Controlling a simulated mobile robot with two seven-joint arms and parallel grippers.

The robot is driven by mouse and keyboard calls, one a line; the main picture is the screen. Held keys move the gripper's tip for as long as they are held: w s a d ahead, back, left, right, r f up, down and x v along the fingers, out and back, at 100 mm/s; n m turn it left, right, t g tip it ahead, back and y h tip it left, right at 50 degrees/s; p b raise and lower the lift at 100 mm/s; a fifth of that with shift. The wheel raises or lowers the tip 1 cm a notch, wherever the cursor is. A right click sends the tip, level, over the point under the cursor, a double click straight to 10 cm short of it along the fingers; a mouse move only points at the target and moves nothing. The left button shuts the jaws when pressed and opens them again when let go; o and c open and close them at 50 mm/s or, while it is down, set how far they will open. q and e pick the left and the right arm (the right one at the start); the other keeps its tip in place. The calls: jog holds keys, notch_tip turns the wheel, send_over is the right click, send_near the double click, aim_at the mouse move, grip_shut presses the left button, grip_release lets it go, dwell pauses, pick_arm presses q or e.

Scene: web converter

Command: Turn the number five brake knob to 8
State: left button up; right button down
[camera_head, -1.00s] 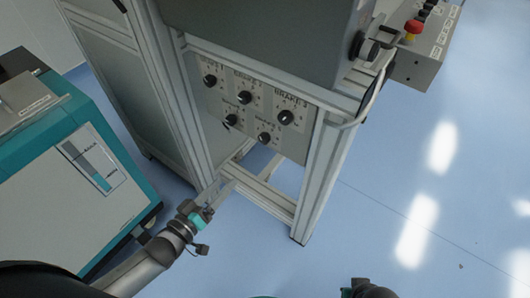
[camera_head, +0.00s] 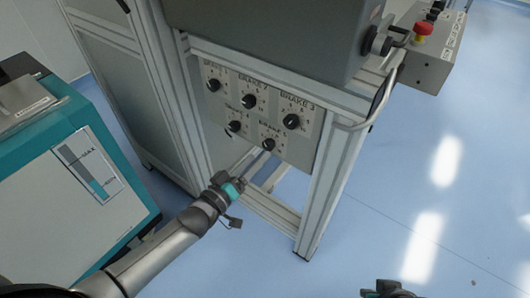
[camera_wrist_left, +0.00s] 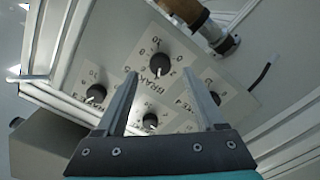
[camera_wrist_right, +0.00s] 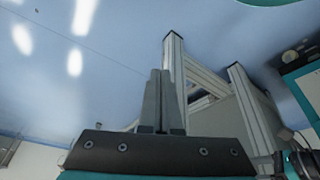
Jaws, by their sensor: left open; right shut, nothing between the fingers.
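The brake panel carries several black knobs on white dial plates. The number five brake knob (camera_head: 268,144) is at the lower right of the panel, and its pointer is too small to read. My left gripper (camera_head: 256,160) is open just below and left of it in the head view. In the left wrist view the panel is upside down, and the number five knob (camera_wrist_left: 162,62) lies between the open fingertips (camera_wrist_left: 160,72); contact cannot be told. My right gripper (camera_wrist_right: 160,73) is shut and empty, away from the panel; part of it shows in the head view (camera_head: 385,288).
The brake 4 knob (camera_head: 235,126) and brake 3 knob (camera_head: 291,121) sit close by. An aluminium frame post (camera_head: 325,190) stands right of the panel. A teal and white machine (camera_head: 60,190) stands at left. A control box with a red button (camera_head: 423,28) is at upper right.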

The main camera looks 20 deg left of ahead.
aim_at(267, 148)
pick_arm(q)
jog(key=b+x, duration=0.1)
jog(key=x, duration=0.2)
jog(key=shift+w+d+f, duration=0.1)
jog(key=shift+b+x, duration=0.4)
jog(key=shift+x, duration=0.4)
pick_arm(e)
jog(key=shift+w+a+r+t, duration=0.15)
jog(key=shift+r+t, duration=0.15)
jog(key=shift+r, duration=0.65)
jog(key=shift+w+a+r+t, duration=0.15)
jog(key=shift+r+t, duration=0.15)
jog(key=shift+r, duration=0.6)
jog(key=shift+s, duration=0.1)
pick_arm(q)
grip_shut()
